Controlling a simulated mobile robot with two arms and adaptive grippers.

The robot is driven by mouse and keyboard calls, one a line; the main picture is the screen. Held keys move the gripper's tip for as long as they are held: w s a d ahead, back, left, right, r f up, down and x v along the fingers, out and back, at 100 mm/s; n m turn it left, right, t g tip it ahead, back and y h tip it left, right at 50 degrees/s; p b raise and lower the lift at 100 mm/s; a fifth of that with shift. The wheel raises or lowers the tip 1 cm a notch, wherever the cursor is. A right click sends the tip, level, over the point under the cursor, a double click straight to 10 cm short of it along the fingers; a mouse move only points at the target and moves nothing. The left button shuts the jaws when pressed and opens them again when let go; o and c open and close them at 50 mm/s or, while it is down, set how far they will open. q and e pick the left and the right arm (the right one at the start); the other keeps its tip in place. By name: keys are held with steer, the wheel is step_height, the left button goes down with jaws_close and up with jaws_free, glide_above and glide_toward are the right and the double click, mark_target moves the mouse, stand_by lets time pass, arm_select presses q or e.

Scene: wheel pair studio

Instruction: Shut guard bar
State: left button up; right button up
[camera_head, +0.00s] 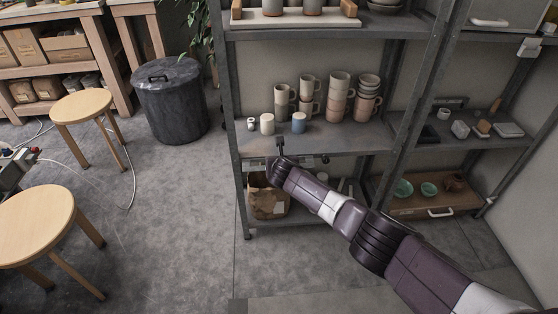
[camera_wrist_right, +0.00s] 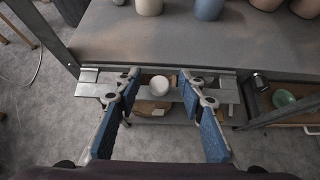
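A grey metal bar (camera_wrist_right: 226,94), which looks like the guard bar, runs along the front edge of the grey shelf (camera_wrist_right: 150,45) in the right wrist view. A white round piece (camera_wrist_right: 160,84), possibly its knob, shows midway along it. My right gripper (camera_wrist_right: 160,78) is open, its blue-padded fingers on either side of the white piece with gaps visible. Whether they touch the bar, I cannot tell. In the head view my right gripper (camera_head: 281,150) is at the shelf's front edge, and the bar (camera_head: 308,162) is partly hidden by my arm. My left gripper is not in view.
Cups and mugs (camera_head: 310,95) stand on the shelf behind the bar. A brown bag (camera_head: 266,200) sits on the lower shelf. A steel upright (camera_head: 237,150) flanks the bar on the left.

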steer(key=shift+s, duration=0.1)
steer(key=v, duration=1.2)
steer(key=shift+f, duration=0.1)
stand_by(0.3)
